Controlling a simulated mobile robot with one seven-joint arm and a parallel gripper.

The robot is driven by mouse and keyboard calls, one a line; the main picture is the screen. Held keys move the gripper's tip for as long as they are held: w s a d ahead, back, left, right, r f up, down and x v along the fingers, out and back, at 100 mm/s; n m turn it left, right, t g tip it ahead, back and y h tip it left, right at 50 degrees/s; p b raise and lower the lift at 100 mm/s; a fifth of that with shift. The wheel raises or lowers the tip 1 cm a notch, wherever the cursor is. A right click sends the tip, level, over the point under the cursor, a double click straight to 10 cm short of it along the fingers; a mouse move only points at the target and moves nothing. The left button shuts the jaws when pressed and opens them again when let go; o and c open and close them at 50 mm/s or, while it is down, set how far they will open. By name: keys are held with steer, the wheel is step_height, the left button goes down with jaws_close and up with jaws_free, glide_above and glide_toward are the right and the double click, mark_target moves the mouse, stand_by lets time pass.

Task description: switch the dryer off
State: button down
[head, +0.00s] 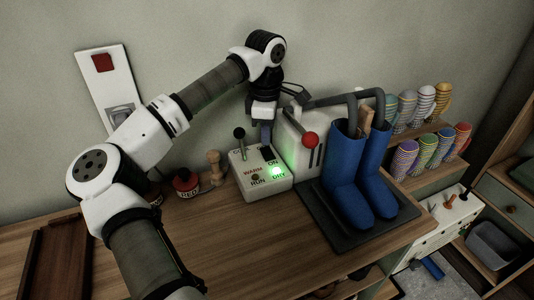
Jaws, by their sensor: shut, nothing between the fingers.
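The white control box (262,180) stands on the wooden bench. Its labels read WARM, RUN, DRY and ON, and a green light glows near DRY. A lever with a black knob (239,133) stands up at its back left. A dark switch (267,154) sits by the ON label. The pale dryer (298,135) stands behind and right of the box, with a red-knobbed lever (310,140) and grey pipes running to blue boots (349,180). My gripper (266,142) is shut and empty, pointing down at the box's back edge by the dark switch; whether it touches is unclear.
The boots stand on a dark tray (322,228). A wooden peg (214,168) and a red-labelled jar (186,182) stand left of the box. Striped rolled items (424,103) fill a rack at right. The bench front (235,245) is clear.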

mark_target(266, 150)
steer(key=shift+f+b, duration=0.6)
steer(key=shift+f, duration=0.25)
stand_by(0.3)
steer(key=shift+r, duration=0.15)
step_height(266, 150, up, 7)
steer(key=p, duration=0.4)
steer(key=shift+p, duration=0.35)
stand_by(0.4)
